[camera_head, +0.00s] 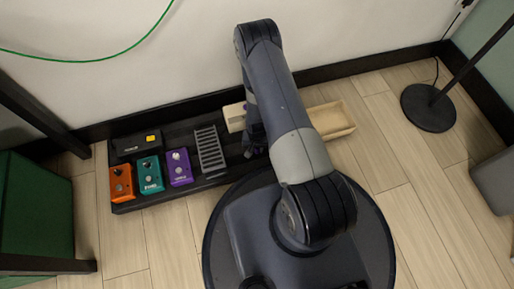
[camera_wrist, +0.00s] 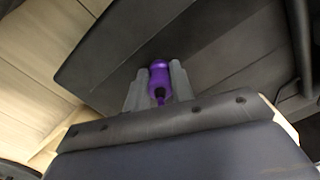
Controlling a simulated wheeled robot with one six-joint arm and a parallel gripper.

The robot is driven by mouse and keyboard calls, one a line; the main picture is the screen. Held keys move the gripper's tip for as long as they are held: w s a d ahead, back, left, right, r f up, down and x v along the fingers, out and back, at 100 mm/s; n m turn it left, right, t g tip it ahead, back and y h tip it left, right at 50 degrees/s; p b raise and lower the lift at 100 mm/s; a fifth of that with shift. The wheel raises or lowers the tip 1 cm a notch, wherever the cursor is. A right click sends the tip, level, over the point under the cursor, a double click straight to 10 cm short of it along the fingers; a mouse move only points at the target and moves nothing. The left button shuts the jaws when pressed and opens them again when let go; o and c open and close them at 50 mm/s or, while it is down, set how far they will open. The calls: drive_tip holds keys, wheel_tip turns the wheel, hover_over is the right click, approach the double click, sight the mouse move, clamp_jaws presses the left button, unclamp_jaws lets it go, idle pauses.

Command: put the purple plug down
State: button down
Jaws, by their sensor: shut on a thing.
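The purple plug (camera_wrist: 159,78) is held between the two grey fingers of my gripper (camera_wrist: 160,88) in the wrist view. Its dark end points toward the palm. A dark flat surface lies beyond it; I cannot tell whether the plug touches that surface. In the head view my gripper (camera_head: 254,140) is a dark shape beside my arm, over the right part of the black pedalboard (camera_head: 150,203). My arm hides most of it, and the plug is not clearly seen there.
The pedalboard bears an orange pedal (camera_head: 121,183), a teal pedal (camera_head: 150,175), a purple pedal (camera_head: 179,167), a black box (camera_head: 137,144) and a grey slatted piece (camera_head: 210,150). A pale tray (camera_head: 334,128) is partly behind my arm. A round black stand base (camera_head: 428,108) is at right.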

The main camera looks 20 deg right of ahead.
drive_tip(key=c, duration=1.2)
unclamp_jaws()
drive_tip(key=shift+c, duration=0.2)
drive_tip(key=shift+r+p, duration=0.6)
drive_tip(key=shift+p, duration=0.1)
wheel_tip(320, 180, up, 12)
drive_tip(key=p, duration=0.5)
wheel_tip(320, 180, down, 13)
drive_tip(key=b, duration=0.5)
drive_tip(key=shift+r+b, duration=0.15)
drive_tip(key=shift+b, duration=0.25)
